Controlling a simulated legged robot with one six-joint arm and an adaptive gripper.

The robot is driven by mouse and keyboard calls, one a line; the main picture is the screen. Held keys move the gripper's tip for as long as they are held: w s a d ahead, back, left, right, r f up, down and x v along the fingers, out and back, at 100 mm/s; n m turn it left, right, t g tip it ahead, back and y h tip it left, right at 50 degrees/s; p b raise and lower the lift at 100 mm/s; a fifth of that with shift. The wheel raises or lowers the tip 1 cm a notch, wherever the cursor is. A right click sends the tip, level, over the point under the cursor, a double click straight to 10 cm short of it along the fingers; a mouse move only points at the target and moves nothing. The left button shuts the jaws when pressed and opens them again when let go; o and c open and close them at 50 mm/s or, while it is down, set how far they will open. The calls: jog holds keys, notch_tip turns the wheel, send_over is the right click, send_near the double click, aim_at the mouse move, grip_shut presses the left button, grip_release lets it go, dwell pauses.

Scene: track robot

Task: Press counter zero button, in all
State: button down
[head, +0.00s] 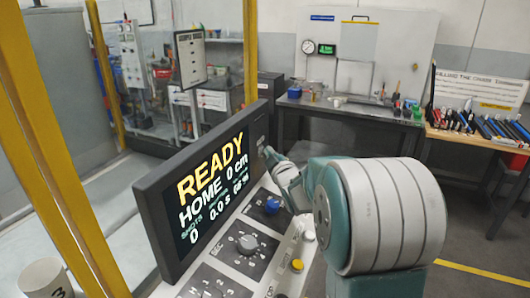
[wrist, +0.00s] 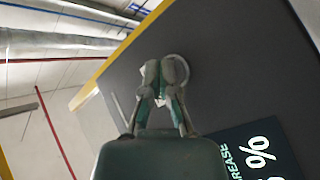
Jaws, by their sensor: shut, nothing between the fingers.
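A dark display (head: 205,192) stands on the panel and reads READY, HOME 0 cm, 0.0 s and a percent line, with a 0 at lower left. My gripper (head: 268,152) is at the display's right edge, fingers shut and empty. In the wrist view my shut gripper (wrist: 160,68) points at the display's dark face (wrist: 225,60). A pale round ring (wrist: 183,66) shows just beside the fingertips; I cannot tell whether it is the counter zero button or whether the fingertips touch it. No label reading counter zero is legible.
The sloped panel (head: 216,262) below the display carries a grey knob (head: 247,243), a blue button (head: 272,205) and a yellow button (head: 297,265). A white cup (head: 45,280) stands at lower left. Yellow posts (head: 40,130) rise at left. A workbench (head: 350,108) stands behind.

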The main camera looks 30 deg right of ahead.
jog(key=shift+s, duration=0.1)
jog(key=shift+s+d, duration=0.5)
jog(key=shift+s, duration=0.1)
jog(key=s+d, duration=0.3)
jog(key=shift+s+d, duration=0.15)
jog(key=shift+s, duration=0.25)
dwell(0.9)
jog(key=s+a+f+m+g, duration=0.1)
jog(key=s+a+m+g, duration=0.2)
jog(key=s+a, duration=0.4)
jog(key=s+a+f+m+g+y, duration=0.1)
jog(key=s+a+g, duration=0.4)
jog(key=s, duration=0.7)
jog(key=s+a+f+m+g, duration=0.2)
jog(key=s+a+m+g, duration=0.2)
jog(key=s+a, duration=0.6)
jog(key=shift+s+f+m+g+y, duration=0.3)
jog(key=shift+m+g, duration=0.1)
jog(key=shift+g, duration=0.2)
